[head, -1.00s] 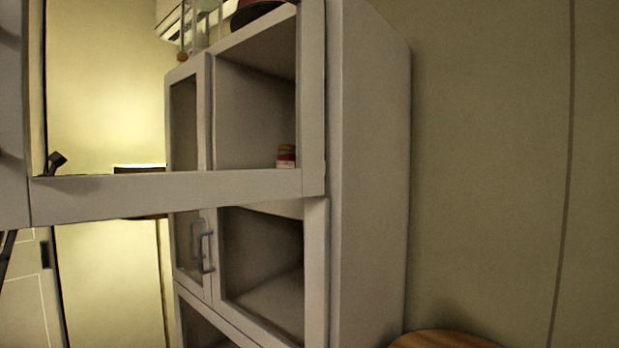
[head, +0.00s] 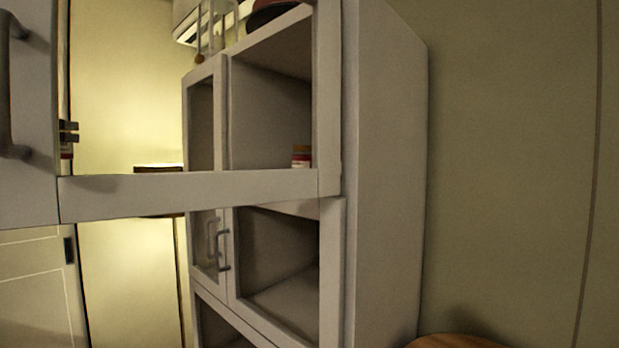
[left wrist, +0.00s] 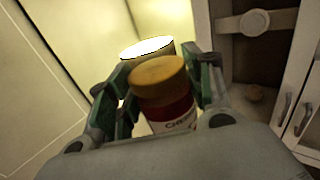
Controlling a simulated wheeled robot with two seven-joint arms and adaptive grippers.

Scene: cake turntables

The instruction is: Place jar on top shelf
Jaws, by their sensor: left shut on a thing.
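A jar (left wrist: 170,113) with a tan lid, a dark red body and a white label is between the fingers of my left gripper (left wrist: 160,82) in the left wrist view. The gripper is shut on it. In the head view my left gripper (head: 69,132) shows small and dark at the left, with part of the jar (head: 66,151) just below it. A grey cabinet (head: 385,180) has an open upper compartment. A similar red and white jar (head: 301,156) stands on its shelf, partly behind the frame. My right gripper is not in view.
An open cabinet door's handle (head: 12,85) shows at far left, and a grey rail (head: 190,190) crosses before the cabinet. A round wooden surface (head: 455,342) is at the lower right. The lower compartment (head: 280,265) looks empty.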

